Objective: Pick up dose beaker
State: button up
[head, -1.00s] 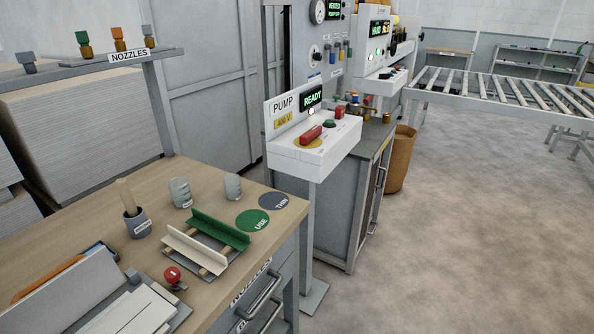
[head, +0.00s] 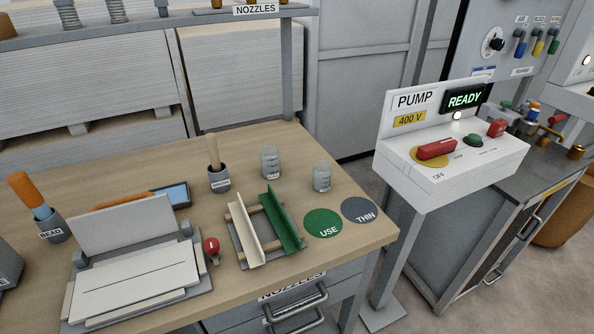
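Two small clear beakers stand upright on the wooden bench (head: 120,180). The left beaker (head: 270,164) has a small white label too small to read. The right beaker (head: 321,177) stands nearer the bench's right side, and I see no readable label on it. I cannot tell from this view which one is the dose beaker. My gripper is not in view.
In front of the beakers are a green and cream angled holder (head: 284,224), a green USE disc (head: 322,223) and a grey THIN disc (head: 362,210). A grey cup (head: 219,180) stands left. The NOZZLES shelf (head: 190,18) spans behind. The pump box (head: 450,165) is right.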

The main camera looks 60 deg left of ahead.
aim_at(322, 177)
jog(key=u, duration=0.95)
jog(key=i, duration=0.9)
jog(key=u, duration=0.85)
